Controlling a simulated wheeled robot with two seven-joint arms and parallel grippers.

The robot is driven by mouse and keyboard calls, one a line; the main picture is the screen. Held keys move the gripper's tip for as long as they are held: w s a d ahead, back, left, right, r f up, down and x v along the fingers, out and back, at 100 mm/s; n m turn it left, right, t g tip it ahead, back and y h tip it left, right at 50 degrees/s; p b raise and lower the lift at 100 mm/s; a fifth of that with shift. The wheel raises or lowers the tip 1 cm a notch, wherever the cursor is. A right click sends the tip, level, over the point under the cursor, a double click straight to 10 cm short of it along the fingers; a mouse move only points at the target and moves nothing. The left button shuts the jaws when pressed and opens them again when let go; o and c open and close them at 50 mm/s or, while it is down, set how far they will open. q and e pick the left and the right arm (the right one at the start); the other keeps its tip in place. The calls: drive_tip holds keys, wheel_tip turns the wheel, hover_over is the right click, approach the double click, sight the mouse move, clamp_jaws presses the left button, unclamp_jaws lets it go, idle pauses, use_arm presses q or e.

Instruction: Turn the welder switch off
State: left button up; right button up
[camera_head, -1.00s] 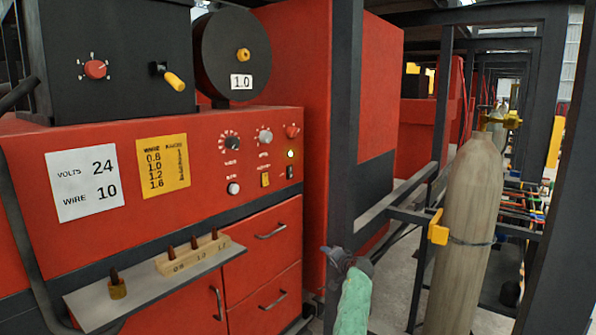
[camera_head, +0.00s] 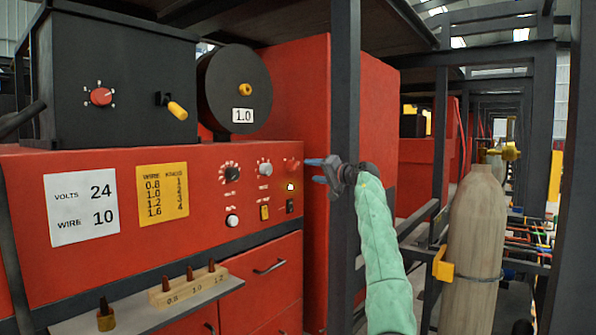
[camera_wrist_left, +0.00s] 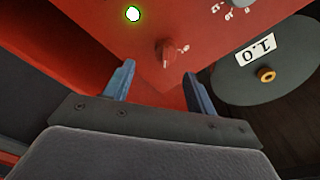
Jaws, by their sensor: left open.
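The red welder machine (camera_head: 100,255) has a front panel with a red rotary switch (camera_head: 291,163) at its upper right corner. The switch also shows in the left wrist view (camera_wrist_left: 166,51), with small white marks beside it; its marked position is too small to read. A lit lamp (camera_head: 291,187) sits below the switch and glows green-white in the left wrist view (camera_wrist_left: 132,14). My left gripper (camera_head: 313,170) is open and empty just right of the switch, apart from it. In the left wrist view the switch lies beyond the gap between the blue fingers (camera_wrist_left: 156,88). My right gripper is not seen.
A dark upright post (camera_head: 344,90) stands right by my left gripper. A wire spool (camera_head: 225,90) and black feeder box (camera_head: 118,65) sit on the welder. A shelf with tips (camera_head: 140,310) juts out below. A gas cylinder (camera_head: 474,240) stands at right.

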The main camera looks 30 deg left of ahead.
sight(297, 167)
use_arm(q)
drive_tip(key=a, duration=0.2)
drive_tip(key=a+p, duration=0.1)
drive_tip(key=a, duration=0.1)
drive_tip(key=w+a+r+p, duration=0.1)
drive_tip(key=a, duration=0.2)
drive_tip(key=shift+a, duration=0.4)
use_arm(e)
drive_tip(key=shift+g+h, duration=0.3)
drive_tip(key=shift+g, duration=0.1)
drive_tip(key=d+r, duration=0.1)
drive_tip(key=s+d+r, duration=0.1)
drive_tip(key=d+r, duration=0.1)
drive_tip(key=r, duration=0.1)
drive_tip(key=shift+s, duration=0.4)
use_arm(q)
drive_tip(key=c, duration=1)
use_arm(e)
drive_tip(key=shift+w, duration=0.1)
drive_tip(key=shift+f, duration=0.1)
